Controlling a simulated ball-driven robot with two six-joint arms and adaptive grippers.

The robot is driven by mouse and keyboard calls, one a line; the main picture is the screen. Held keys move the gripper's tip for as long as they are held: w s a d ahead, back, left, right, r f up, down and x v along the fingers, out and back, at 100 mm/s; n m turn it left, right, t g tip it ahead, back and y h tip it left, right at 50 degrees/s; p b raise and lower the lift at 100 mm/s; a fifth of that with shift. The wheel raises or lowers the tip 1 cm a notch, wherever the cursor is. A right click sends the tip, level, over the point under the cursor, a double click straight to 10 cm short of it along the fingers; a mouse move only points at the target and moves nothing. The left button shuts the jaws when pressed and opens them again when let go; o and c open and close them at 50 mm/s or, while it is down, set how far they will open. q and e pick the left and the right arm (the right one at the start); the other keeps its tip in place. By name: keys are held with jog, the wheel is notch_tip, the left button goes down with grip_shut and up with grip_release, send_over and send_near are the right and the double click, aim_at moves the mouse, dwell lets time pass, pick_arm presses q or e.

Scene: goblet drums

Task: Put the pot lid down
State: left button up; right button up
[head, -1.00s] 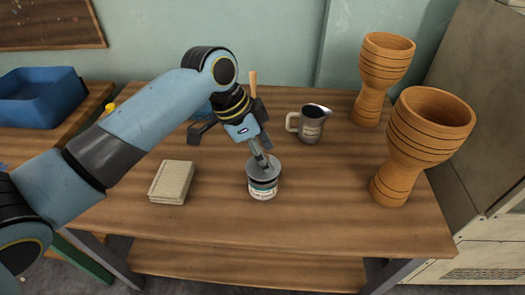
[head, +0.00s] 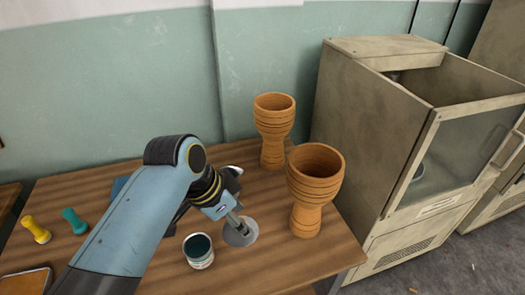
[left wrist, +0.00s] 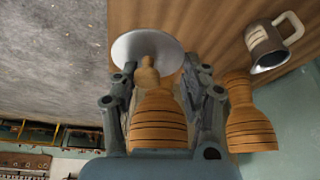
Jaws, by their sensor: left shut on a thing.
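The pot lid (head: 240,232) is a flat grey disc. It hangs from my left gripper (head: 234,219), which is shut on its knob. The lid is just right of the pot (head: 199,250), low over the table; I cannot tell if it touches the wood. The pot is a small labelled tin, open at the top and dark teal inside. In the left wrist view the lid (left wrist: 147,44) shows as a pale disc, its tan knob (left wrist: 147,72) between the fingers. My right gripper is not in view.
Two orange goblet drums stand on the table (head: 285,272), one close right of the lid (head: 307,222), one behind (head: 272,150). A metal jug (left wrist: 266,45) is partly hidden behind my arm in the head view. A grey cabinet (head: 385,150) stands right.

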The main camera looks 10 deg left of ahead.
pick_arm(q)
jog(key=f+b, duration=0.8)
jog(key=f, duration=0.1)
jog(key=shift+s+f, duration=0.2)
jog(key=shift+r, duration=0.1)
jog(key=shift+r, duration=0.1)
